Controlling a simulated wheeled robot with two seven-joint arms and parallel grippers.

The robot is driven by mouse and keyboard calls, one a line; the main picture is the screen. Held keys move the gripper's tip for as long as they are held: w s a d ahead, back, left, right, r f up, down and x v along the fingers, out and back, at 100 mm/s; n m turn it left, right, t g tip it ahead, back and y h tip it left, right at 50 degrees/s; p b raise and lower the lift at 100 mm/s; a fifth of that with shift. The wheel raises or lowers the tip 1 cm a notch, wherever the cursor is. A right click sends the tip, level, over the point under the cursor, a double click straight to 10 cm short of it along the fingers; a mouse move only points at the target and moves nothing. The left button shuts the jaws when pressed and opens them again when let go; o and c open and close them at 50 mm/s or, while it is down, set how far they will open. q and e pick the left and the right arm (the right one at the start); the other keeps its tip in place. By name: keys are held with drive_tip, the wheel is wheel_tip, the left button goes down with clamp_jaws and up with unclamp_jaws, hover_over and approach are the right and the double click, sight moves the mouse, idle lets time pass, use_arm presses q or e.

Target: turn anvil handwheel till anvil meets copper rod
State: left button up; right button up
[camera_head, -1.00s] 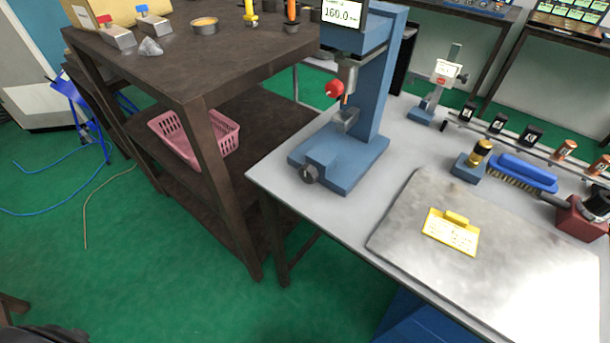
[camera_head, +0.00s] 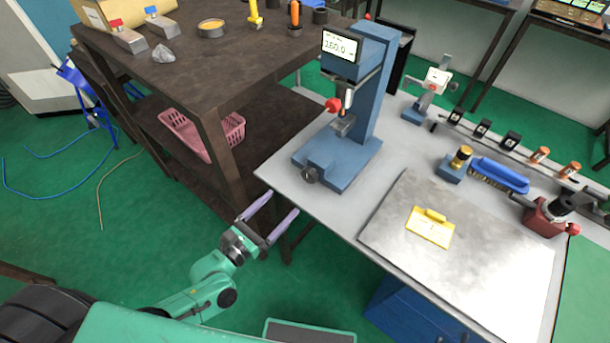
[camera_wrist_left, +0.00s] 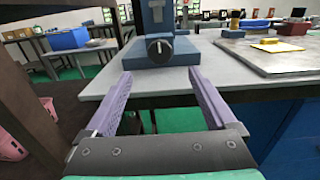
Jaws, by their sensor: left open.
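A blue press-like device (camera_head: 362,100) with a lit display stands at the left end of the grey bench. Its small dark handwheel (camera_head: 309,175) sits low on the front of the base; it also shows in the left wrist view (camera_wrist_left: 159,47), facing me. A copper-coloured rod (camera_head: 348,98) seems to be upright between the upper spindle and the grey anvil block (camera_head: 343,126); the gap is too small to judge. My left gripper (camera_head: 277,204) is open and empty, short of the bench edge, its two purple fingers pointing toward the handwheel. My right gripper is not in view.
A grey plate (camera_head: 470,268) with a yellow tag lies on the bench (camera_head: 285,165) at right. A blue brush (camera_head: 500,175) and a red-based tool (camera_head: 545,215) stand behind it. A brown shelf table (camera_head: 180,85) with a pink basket (camera_head: 190,135) is at left.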

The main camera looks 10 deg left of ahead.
sight(307, 178)
use_arm(q)
drive_tip(key=p+x, duration=0.1)
drive_tip(key=x, duration=1)
drive_tip(key=shift+w, duration=0.15)
drive_tip(key=c, duration=1.4)
drive_tip(key=shift+m, duration=0.4)
